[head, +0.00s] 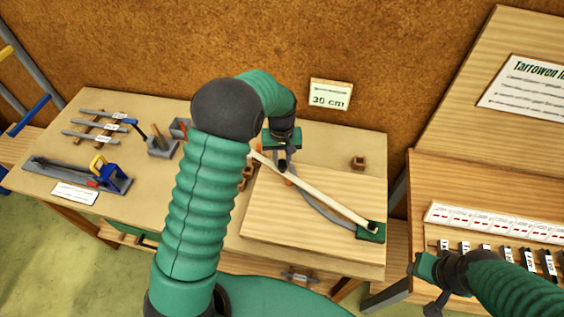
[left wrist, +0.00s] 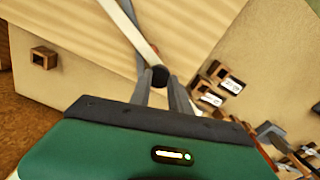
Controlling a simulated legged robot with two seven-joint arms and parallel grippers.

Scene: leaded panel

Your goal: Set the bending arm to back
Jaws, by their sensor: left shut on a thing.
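The bending arm (head: 322,212) is a grey bar lying over a pale wooden board (head: 300,235), beside a long cream strip (head: 335,199). A green block (head: 372,232) sits at their near right end. My left gripper (head: 285,164) is at the far left end of the bar. In the left wrist view its fingers (left wrist: 160,92) are shut on a dark round knob (left wrist: 160,75) at the end of the grey bar (left wrist: 133,22). My left arm hides part of the board's left side. My right gripper (head: 430,285) is at the lower right, away from the board; its fingers are unclear.
A "30 cm" sign (head: 329,95) stands behind the bench. A small brown block (head: 358,162) sits at the bench's back right. Tools and a blue-grey fixture (head: 115,178) fill the left. A rack of labelled dark pieces (head: 485,252) is at right.

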